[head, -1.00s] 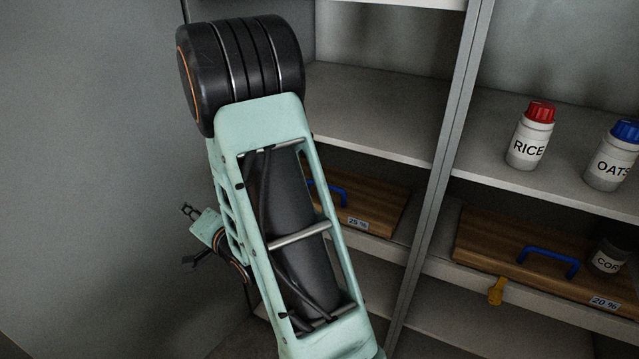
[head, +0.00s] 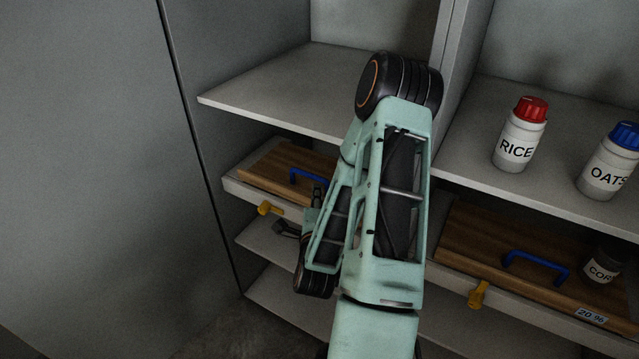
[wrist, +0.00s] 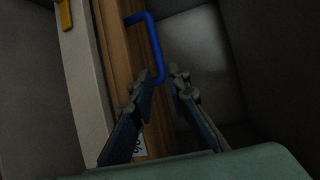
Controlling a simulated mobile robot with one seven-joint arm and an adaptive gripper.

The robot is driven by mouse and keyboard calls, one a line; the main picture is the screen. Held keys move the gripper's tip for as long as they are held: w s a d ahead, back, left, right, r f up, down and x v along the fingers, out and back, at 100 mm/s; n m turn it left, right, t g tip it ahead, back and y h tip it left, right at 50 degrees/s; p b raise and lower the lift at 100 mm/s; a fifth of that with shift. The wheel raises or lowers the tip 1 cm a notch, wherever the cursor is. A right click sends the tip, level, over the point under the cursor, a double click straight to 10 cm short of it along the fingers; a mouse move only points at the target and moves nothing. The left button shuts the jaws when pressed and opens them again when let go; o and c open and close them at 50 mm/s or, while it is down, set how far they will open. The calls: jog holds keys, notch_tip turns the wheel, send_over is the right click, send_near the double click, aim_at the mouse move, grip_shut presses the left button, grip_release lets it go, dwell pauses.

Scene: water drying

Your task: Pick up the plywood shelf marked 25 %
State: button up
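The plywood shelf (head: 262,172) lies on a ledge in the left bay of the cabinet, with a blue handle (head: 307,176) on top. My arm covers its right part and label in the head view. In the wrist view the shelf (wrist: 117,50) runs along the left, and its blue handle (wrist: 150,40) reaches down to the fingertips. A white label (wrist: 139,145) shows partly behind a finger. My gripper (wrist: 163,84) is open, its fingers spread on either side of the handle's near end. In the head view my gripper (head: 301,212) is in front of the shelf. Contact cannot be told.
A yellow tab (head: 268,209) sits on the ledge's front edge. A metal shelf (head: 290,85) hangs above. In the right bay are another plywood shelf (head: 470,235) marked 20 %, a rice bottle (head: 520,135), an oats bottle (head: 608,165) and a dark bottle (head: 605,265).

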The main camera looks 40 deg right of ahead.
aim_at(317, 179)
jog(key=shift+b+x, duration=1.15)
jog(key=shift+b, duration=0.65)
jog(key=shift+p+x, duration=0.4)
jog(key=shift+x, duration=3.5)
grip_shut()
jog(key=shift+r, duration=0.1)
